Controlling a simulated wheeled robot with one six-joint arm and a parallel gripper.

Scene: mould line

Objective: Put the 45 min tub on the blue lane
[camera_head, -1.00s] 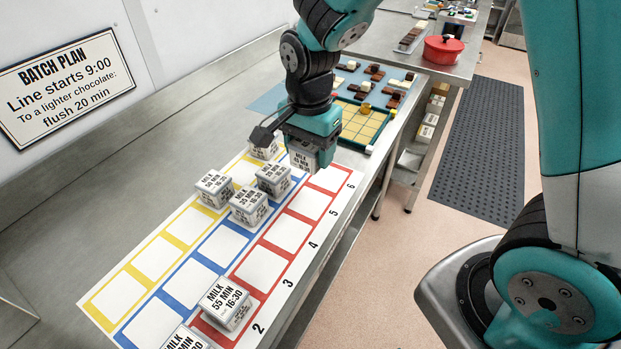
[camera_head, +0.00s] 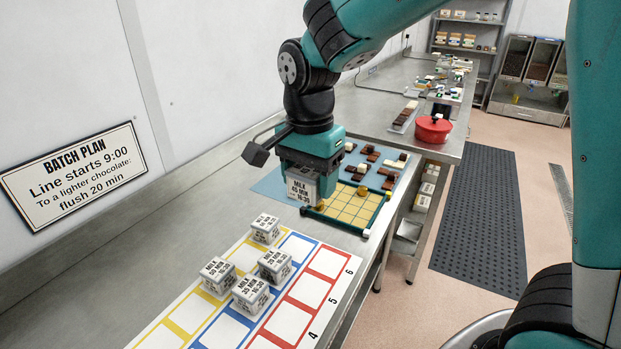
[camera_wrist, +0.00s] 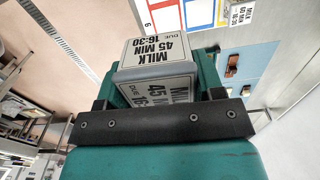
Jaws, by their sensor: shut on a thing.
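My gripper (camera_head: 306,180) is shut on the 45 min tub (camera_head: 301,189), a grey-white box labelled MILK 45 MIN. It holds the tub in the air past the far end of the lane sheet. The tub's label also shows in the wrist view (camera_wrist: 155,50), between the jaws. The blue lane (camera_head: 222,331) is the middle row of squares, between the yellow and red lanes. Its far-end square (camera_head: 298,246) is empty. Two tubs, one (camera_head: 275,265) and a 35 min one (camera_head: 251,293), stand on the blue lane just nearer.
Two more tubs, one (camera_head: 265,229) and another (camera_head: 217,274), stand on the yellow lane. The visible red lane squares (camera_head: 308,291) are empty. Beyond the sheet lie a green-framed board (camera_head: 352,209) and chocolates on a blue mat. A red pot (camera_head: 433,129) stands farther back.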

